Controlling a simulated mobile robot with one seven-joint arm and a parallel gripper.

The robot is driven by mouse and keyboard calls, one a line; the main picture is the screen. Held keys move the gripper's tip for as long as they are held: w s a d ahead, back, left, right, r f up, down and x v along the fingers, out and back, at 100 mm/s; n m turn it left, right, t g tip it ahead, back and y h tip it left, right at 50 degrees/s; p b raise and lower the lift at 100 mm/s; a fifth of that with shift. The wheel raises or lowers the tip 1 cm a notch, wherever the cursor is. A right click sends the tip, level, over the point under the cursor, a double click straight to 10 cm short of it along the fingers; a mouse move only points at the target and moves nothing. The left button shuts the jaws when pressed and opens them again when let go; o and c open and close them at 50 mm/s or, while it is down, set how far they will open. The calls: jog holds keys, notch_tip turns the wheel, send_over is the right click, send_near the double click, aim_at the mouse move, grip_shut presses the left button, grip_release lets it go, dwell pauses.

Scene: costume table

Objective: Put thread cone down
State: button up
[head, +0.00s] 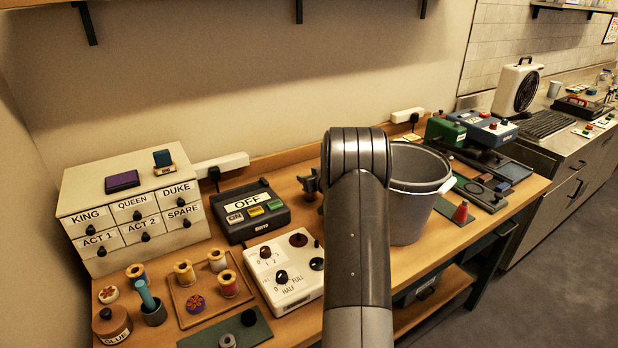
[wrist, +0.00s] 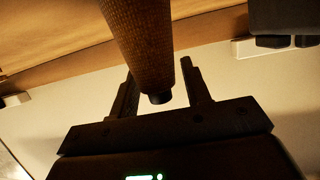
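The thread cone (wrist: 143,40) shows large in the wrist view. It is brown and ribbed, comes down from the top edge, and narrows to a dark tip between the fingers. Its wide end is cut off by the frame. My gripper (wrist: 157,68) has its two dark fingers apart, one on either side of the cone. The left finger meets the cone's outline. A thin strip of light shows between the cone and the right finger, so a firm hold is unclear.
The wooden table (head: 414,262) is crowded. A grey bucket (head: 411,210) stands just right of my arm. A white control box (head: 289,291) and a dark OFF box (head: 250,224) lie to the left. A labelled drawer cabinet (head: 132,191) and a spool tray (head: 203,322) are farther left.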

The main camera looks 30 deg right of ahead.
jog(key=shift+o, duration=0.4)
jog(key=shift+r, duration=0.15)
jog(key=v, duration=0.3)
jog(key=shift+s+r, duration=0.1)
notch_tip(320, 180, up, 7)
jog(key=s+a+r+m+g+h, duration=0.1)
jog(key=s+a+r+g+h, duration=0.25)
jog(key=s+a+r, duration=0.95)
jog(key=s+a+f+n+g+y, duration=0.1)
jog(key=s+a+f+g+y, duration=0.1)
jog(key=s+a, duration=0.9)
jog(key=s+a+f+g+y, duration=0.2)
jog(key=s+a, duration=0.9)
jog(key=s, duration=0.7)
jog(key=shift+s+f+n+g, duration=0.4)
jog(key=shift+f+g, duration=0.05)
jog(key=shift+f, duration=0.15)
